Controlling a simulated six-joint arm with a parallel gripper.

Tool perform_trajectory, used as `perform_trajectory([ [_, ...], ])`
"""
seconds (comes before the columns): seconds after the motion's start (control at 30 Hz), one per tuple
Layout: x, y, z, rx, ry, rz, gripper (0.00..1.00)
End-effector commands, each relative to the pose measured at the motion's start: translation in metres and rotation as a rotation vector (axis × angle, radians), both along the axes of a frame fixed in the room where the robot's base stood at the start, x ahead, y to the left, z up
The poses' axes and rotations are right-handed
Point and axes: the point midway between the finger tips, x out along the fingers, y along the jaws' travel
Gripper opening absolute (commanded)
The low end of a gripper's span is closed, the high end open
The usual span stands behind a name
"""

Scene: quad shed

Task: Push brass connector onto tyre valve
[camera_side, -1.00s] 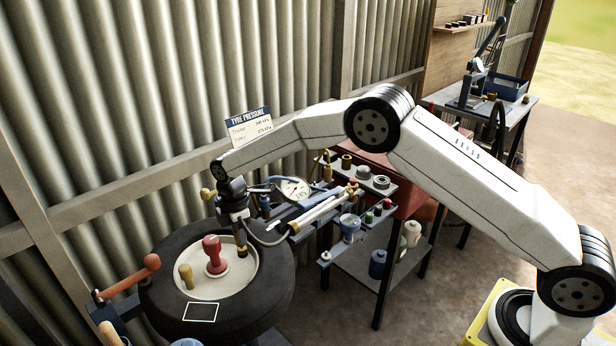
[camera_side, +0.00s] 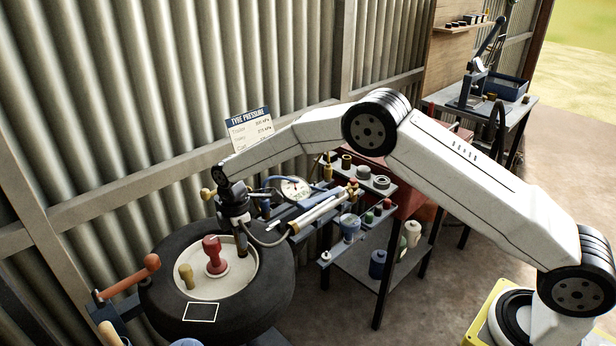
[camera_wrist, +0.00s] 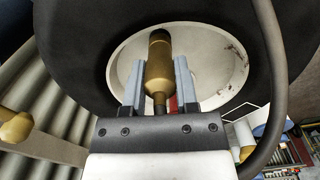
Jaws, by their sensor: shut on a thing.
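The brass connector (camera_wrist: 159,65) is gripped between the two grey fingers of my gripper (camera_wrist: 157,82) in the wrist view. In the side view my gripper (camera_side: 241,228) is over the right inner edge of the tyre's pale rim, and the connector (camera_side: 242,248) points down from it. The black tyre (camera_side: 270,290) lies flat, with its pale rim (camera_side: 215,287) facing up. I cannot make out the tyre valve; the connector and fingers may hide it. Whether the connector touches anything below is unclear.
A red-handled piece (camera_side: 213,252) and a small tan peg (camera_side: 187,276) stand on the rim, left of my gripper. A pressure gauge (camera_side: 293,188) and tools sit to the right. A hose (camera_wrist: 275,80) curves beside my gripper. A corrugated wall stands behind.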

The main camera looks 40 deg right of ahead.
Motion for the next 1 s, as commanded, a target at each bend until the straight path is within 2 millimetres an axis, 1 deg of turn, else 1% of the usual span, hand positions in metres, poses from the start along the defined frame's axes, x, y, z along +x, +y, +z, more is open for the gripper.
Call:
perform_trajectory([
  [0.1,0.000,0.000,-0.002,0.000,0.000,0.000,0.00],
  [0.13,0.000,0.000,-0.001,0.000,-0.001,0.000,0.47],
  [0.17,0.000,0.000,-0.001,0.000,-0.001,0.000,0.52],
  [0.57,0.000,0.000,0.001,0.000,0.000,0.000,0.52],
  [1.0,0.000,0.000,0.024,0.000,-0.001,0.000,0.52],
])
